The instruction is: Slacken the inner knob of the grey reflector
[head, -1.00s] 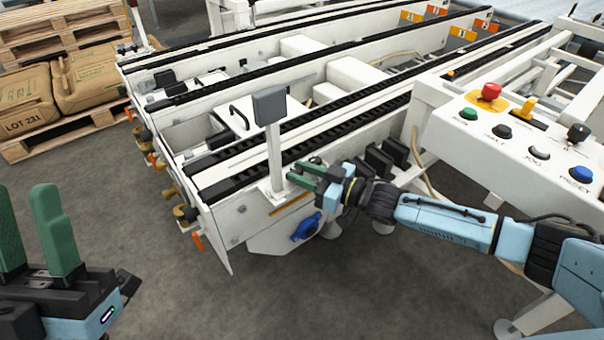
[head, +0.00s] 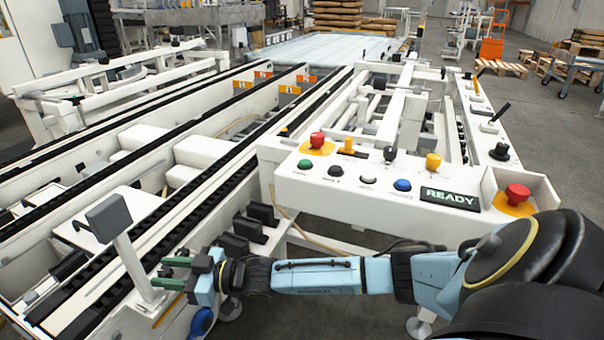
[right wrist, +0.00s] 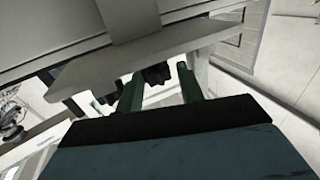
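The grey reflector (head: 108,218) stands on a pale post at the near end of a conveyor rail, left in the head view. My right gripper (head: 168,273) is at the foot of this post, its green fingers apart. In the right wrist view, a dark knob (right wrist: 157,75) sits under the edge of a grey bracket plate (right wrist: 140,62). The open fingers (right wrist: 158,84) are on either side of it, with gaps showing. A second dark part (right wrist: 108,100) shows left of the fingers; I cannot tell whether it is another knob. My left gripper is out of view.
Black-topped conveyor rails (head: 160,180) run away from me. A white control panel (head: 330,192) with coloured buttons and a READY display (head: 450,198) stands right of my right gripper, above my forearm. A blue knob (head: 201,322) is just below the gripper.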

